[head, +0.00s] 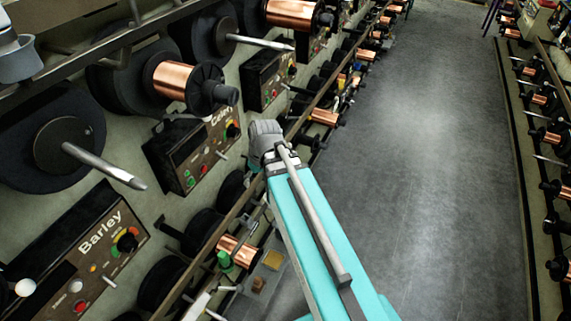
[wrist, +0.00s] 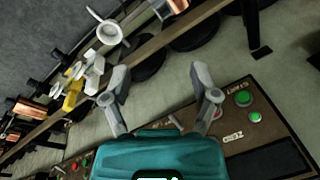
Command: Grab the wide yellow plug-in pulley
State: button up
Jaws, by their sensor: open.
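In the wrist view a small yellow piece (wrist: 72,98), likely the pulley, sits at the left among white and grey pieces along the rail. Its exact shape and width are too small to tell. My gripper (wrist: 160,72) is open and empty, its two grey fingers spread apart. The yellow piece lies to the left of the fingers and farther off, not touching them. In the head view a small yellow spot (head: 341,80) shows down the aisle beside the rail; I cannot tell whether it is the same piece.
A control panel (wrist: 245,125) with green buttons is close to my fingers in the wrist view. A white ring-shaped part (wrist: 109,33) hangs by the rail. In the head view, spools and the Barley panel (head: 90,255) line the left; the grey aisle floor (head: 430,170) is clear.

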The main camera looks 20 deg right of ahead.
jog(key=w+d+f+n+t+y+b, duration=0.45)
jog(key=w+d+f+b, duration=0.35)
jog(key=w+d+b, duration=0.4)
jog(key=d+n+t+y+b, duration=0.1)
jog(key=d+t+b, duration=0.4)
jog(key=d, duration=1.1)
jog(key=shift+w+d+f+n+t+y+b, duration=0.2)
jog(key=shift+w+d+n+t+y+b, duration=0.2)
jog(key=shift+b, duration=0.3)
jog(key=b+x, duration=0.3)
jog(key=x, duration=0.5)
jog(key=shift+a+f, duration=0.25)
jog(key=shift+w, duration=0.15)
jog(key=shift+b+x, duration=1.15)
jog(key=shift+x, duration=1.4)
